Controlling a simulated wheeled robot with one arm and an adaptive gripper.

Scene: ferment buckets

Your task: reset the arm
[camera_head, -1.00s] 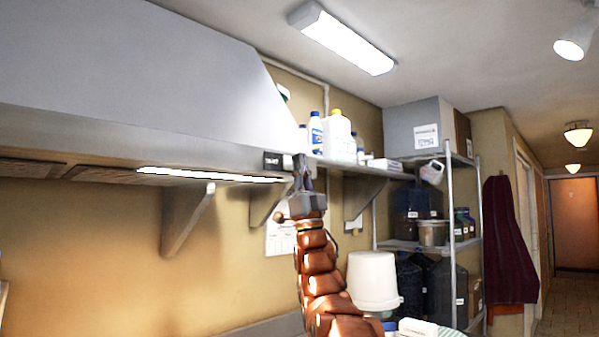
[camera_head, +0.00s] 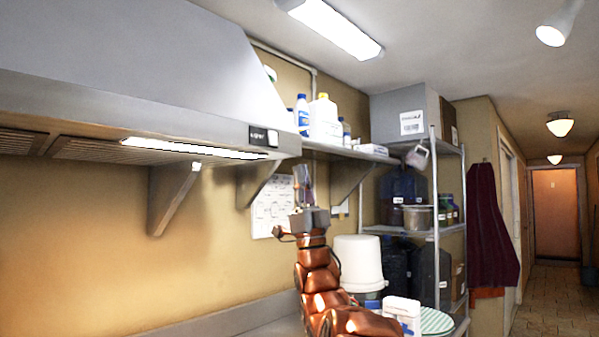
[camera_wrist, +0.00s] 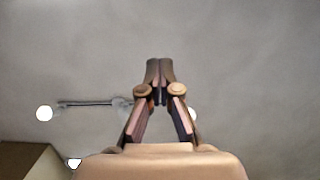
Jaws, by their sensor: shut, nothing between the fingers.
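My gripper (camera_head: 303,180) points upward at the end of my raised arm in the head view, in front of the wall below the range hood and wall shelf. In the wrist view my gripper (camera_wrist: 159,68) is shut, with its fingertips together and nothing between them.
A range hood (camera_head: 120,95) hangs at upper left. A wall shelf (camera_head: 330,149) holds bottles. A white bucket (camera_head: 358,264) stands right of my arm, near a white box (camera_head: 402,312). A wire rack (camera_head: 436,215) stands behind. The hallway floor (camera_head: 553,300) at right looks clear.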

